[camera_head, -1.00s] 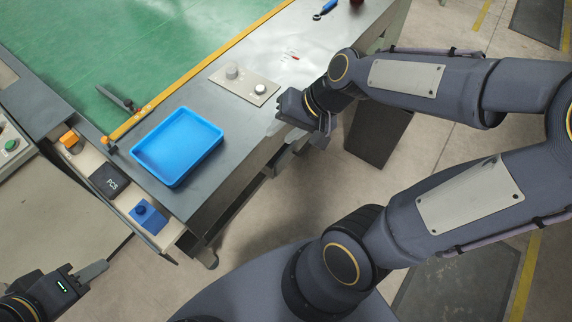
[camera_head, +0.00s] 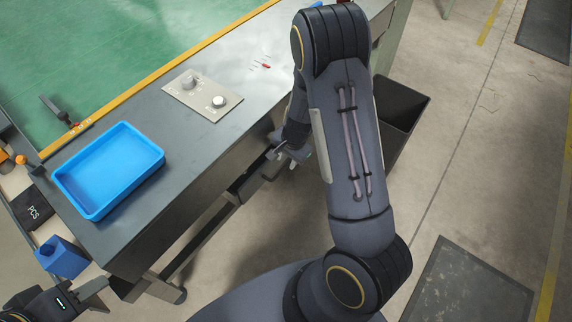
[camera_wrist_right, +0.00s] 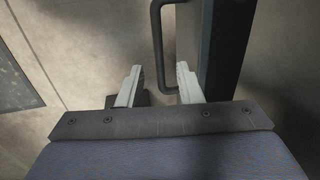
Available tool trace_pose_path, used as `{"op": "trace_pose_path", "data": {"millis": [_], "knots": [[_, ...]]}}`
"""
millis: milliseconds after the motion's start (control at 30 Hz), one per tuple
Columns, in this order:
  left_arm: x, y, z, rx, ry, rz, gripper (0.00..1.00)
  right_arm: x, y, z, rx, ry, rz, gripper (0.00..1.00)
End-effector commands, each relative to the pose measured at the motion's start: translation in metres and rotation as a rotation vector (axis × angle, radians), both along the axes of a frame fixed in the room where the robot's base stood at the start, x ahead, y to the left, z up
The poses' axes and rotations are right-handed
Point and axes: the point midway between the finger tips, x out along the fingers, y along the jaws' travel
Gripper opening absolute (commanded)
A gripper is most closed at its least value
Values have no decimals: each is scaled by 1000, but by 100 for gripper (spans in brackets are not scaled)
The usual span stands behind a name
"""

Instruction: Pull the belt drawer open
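The belt drawer (camera_head: 247,181) is under the near side of the grey workbench. Its dark bar handle (camera_wrist_right: 157,45) shows in the right wrist view, beside the drawer's dark front panel (camera_wrist_right: 226,50). My right gripper (camera_head: 287,155) is at the drawer front, partly hidden by my arm in the head view. In the right wrist view its two pale fingers (camera_wrist_right: 160,80) are apart. The handle's bar appears between them, with gaps on both sides; contact is not visible. My left gripper (camera_head: 92,291) is at the lower left, away from the drawer; its finger gap is unclear.
A blue tray (camera_head: 108,170) and a knob panel (camera_head: 203,95) are on the bench (camera_head: 190,165). An open side drawer at left holds a blue block (camera_head: 62,258) and a PCS box (camera_head: 34,212). A dark bin (camera_head: 403,112) stands right of my right arm.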

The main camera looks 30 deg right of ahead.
Motion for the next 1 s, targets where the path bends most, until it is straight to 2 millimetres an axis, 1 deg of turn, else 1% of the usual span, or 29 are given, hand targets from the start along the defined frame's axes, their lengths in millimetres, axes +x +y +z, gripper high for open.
{"op": "trace_pose_path", "data": {"millis": [33,200,500,533,767,1000], "knots": [[0,0,-4,0,0,0,36,1,0,-10,0,2,1,33],[0,0,-7,0,0,0,36,4,2,-24,0,1,1,33],[0,0,-8,0,0,0,36,5,2,-26,1,-1,2,33],[0,0,-8,0,0,0,36,5,2,-26,1,-1,2,31],[0,0,-8,0,0,0,36,4,2,-26,1,-1,2,1],[0,0,-8,0,0,0,36,4,2,-26,1,-1,2,0]]}}
